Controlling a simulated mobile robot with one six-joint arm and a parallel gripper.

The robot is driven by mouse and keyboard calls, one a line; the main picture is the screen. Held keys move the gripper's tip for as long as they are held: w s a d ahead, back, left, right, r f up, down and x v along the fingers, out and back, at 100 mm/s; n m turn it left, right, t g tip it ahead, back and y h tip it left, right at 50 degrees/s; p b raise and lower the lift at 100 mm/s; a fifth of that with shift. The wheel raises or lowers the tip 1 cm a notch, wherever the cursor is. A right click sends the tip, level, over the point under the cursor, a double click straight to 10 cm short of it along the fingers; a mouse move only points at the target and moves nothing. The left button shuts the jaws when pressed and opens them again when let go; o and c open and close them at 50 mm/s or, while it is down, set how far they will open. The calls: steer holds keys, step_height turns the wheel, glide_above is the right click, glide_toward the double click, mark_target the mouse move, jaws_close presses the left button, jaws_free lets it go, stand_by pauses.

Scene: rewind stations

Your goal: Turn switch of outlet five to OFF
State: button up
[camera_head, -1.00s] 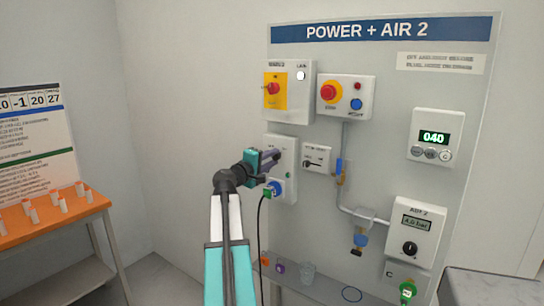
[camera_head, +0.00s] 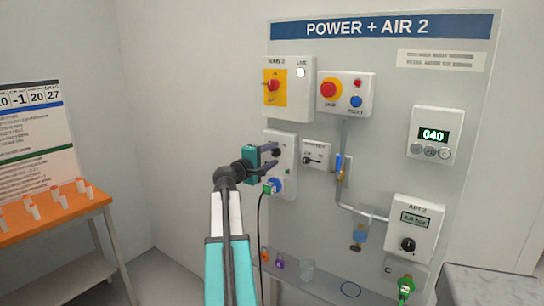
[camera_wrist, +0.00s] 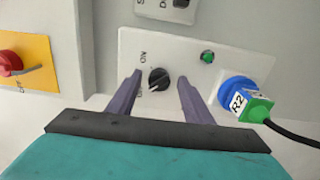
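The outlet box (camera_head: 290,182) is a pale panel on the board, with a black rotary switch, a green lamp and a blue socket. The black switch knob (camera_wrist: 159,78) sits between my finger tips in the wrist view, with a gap on each side. The knob also shows in the head view (camera_head: 276,153). My gripper (camera_wrist: 160,90) is open around the knob, not touching it as far as I can see. The outlet's number is not readable.
A yellow plate with a red rotary switch (camera_head: 273,86) is above. A red-and-yellow stop button (camera_head: 331,91) and a small lever box (camera_head: 316,156) are to the right. A black cable (camera_head: 261,230) hangs from the plug. A shelf (camera_head: 325,291) lies below.

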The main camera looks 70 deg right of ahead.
steer(key=shift+a, duration=0.15)
steer(key=b+v, duration=0.1)
steer(key=v, duration=1.2)
steer(key=shift+a, duration=0.2)
steer(key=shift+w, duration=0.1)
stand_by(0.3)
